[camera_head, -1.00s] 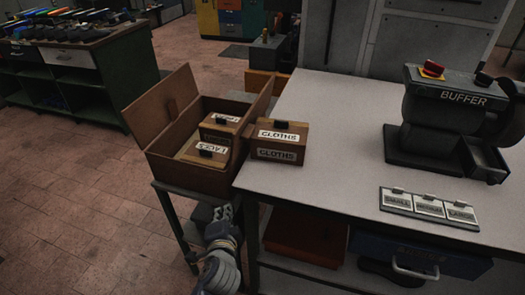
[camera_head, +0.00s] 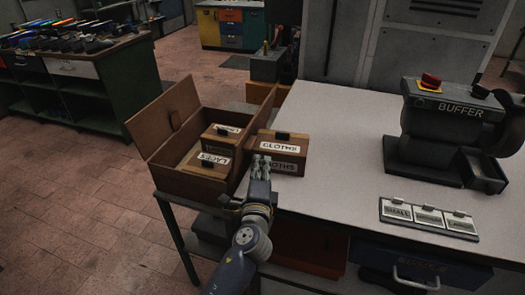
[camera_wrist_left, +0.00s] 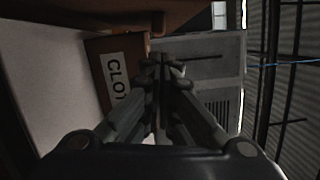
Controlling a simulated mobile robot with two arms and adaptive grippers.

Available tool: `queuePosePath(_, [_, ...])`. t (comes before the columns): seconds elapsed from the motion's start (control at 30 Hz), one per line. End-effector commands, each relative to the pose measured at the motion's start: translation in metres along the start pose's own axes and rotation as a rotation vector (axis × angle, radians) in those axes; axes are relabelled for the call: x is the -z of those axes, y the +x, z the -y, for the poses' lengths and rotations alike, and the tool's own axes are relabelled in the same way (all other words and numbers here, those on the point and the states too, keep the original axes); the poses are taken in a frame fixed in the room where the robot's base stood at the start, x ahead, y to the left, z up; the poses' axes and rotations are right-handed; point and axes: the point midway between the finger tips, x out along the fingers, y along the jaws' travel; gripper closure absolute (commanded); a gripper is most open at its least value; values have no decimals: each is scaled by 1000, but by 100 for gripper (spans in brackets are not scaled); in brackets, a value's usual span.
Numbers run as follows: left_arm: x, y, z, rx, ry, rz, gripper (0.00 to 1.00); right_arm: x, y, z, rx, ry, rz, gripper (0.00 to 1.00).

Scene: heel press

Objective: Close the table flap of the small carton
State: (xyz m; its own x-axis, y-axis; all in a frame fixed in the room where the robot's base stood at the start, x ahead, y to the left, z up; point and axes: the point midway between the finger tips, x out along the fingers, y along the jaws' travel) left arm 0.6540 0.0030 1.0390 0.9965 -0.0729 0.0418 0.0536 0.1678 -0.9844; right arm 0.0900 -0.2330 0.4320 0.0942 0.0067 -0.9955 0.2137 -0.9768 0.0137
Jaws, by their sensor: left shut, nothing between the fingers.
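The small brown carton (camera_head: 185,183) stands open on a stand at the left end of the table. Its table flap (camera_head: 263,112) stands up and leans toward the table side. Its far-left flap (camera_head: 165,118) also stands up. Inside are boxes, one labelled LACES (camera_head: 212,168). My left gripper (camera_head: 260,160) is shut and empty, at the carton's right side in front of the CLOTHS box (camera_head: 283,150). In the left wrist view the shut fingers (camera_wrist_left: 160,65) are beside the CLOTHS box (camera_wrist_left: 103,80); a brown panel runs along the top. I cannot tell whether they touch anything.
The white table (camera_head: 345,130) carries the black BUFFER machine (camera_head: 445,130) and a panel of size labels (camera_head: 428,217) at the right. The table's middle is clear. A shoe-laden green bench (camera_head: 115,90) stands at the far left.

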Motion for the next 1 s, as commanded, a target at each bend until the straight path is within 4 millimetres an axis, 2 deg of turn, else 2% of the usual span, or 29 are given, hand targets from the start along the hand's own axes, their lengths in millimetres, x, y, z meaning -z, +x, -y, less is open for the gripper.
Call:
queuePosePath(0.03, [0, 9, 2, 1, 1, 0, 100, 0, -2, 1, 1, 0, 1, 70])
queuePosePath(0.2, [0, 32, 1, 0, 0, 1, 100, -1, -3, 1, 1, 0, 2, 70])
queuePosePath(0.4, [0, 46, 0, 0, -1, 0, 100, -2, -4, 1, 1, 0, 5, 70])
queuePosePath(1.0, [-2, 50, 2, -5, -18, 1, 100, -3, -7, -2, -2, 1, 6, 70])
